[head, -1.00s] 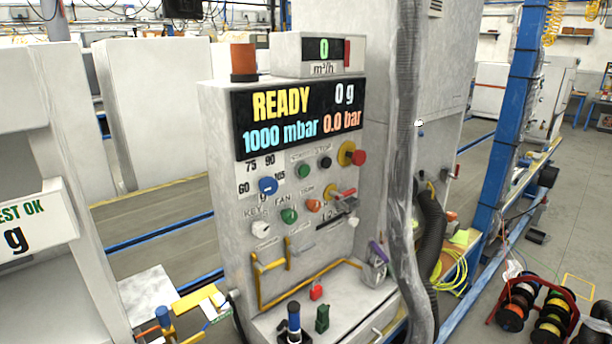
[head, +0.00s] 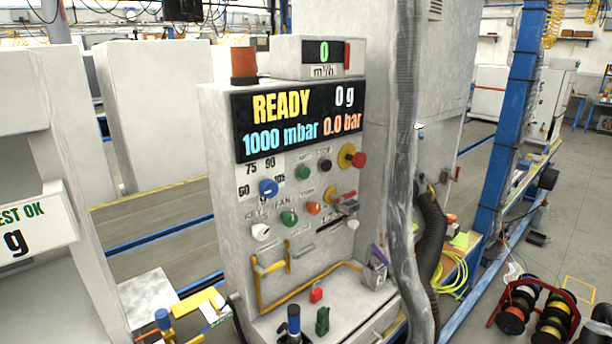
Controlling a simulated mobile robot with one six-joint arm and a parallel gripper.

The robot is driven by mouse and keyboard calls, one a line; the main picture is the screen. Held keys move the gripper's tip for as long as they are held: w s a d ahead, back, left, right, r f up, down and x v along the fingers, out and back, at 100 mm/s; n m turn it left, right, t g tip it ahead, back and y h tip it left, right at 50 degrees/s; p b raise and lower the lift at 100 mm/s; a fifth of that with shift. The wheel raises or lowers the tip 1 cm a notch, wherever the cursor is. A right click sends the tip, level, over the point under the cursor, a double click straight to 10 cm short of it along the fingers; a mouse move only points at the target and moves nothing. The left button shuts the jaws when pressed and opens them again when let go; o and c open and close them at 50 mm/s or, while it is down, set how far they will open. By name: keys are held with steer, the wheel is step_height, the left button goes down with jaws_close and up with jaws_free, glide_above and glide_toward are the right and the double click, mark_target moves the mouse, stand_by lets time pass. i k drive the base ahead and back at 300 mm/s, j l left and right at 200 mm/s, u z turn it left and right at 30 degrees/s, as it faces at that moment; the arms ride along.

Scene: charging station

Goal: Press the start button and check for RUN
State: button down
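The charging station panel (head: 228,160) stands in the middle of the head view. Its display (head: 299,121) reads READY, 0 g, 1000 mbar and 0.0 bar. The green start button (head: 302,172) sits below the display, under a small label that is hard to read. A black button (head: 325,165) is just right of it, with a red mushroom button (head: 358,159) on a yellow base further right. My gripper is not in view, and nothing touches the start button.
The panel also carries a blue knob (head: 268,188), a green fan knob (head: 289,218), a white key knob (head: 261,232) and an orange button (head: 314,208). A grey hose (head: 404,180) hangs at the right. Cable spools (head: 548,318) stand on the floor at lower right.

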mark_target(304, 173)
steer(key=i+j, duration=0.35)
steer(key=j, duration=0.2)
steer(key=i+j, duration=0.4)
steer(key=j+z, duration=0.05)
steer(key=j, duration=0.05)
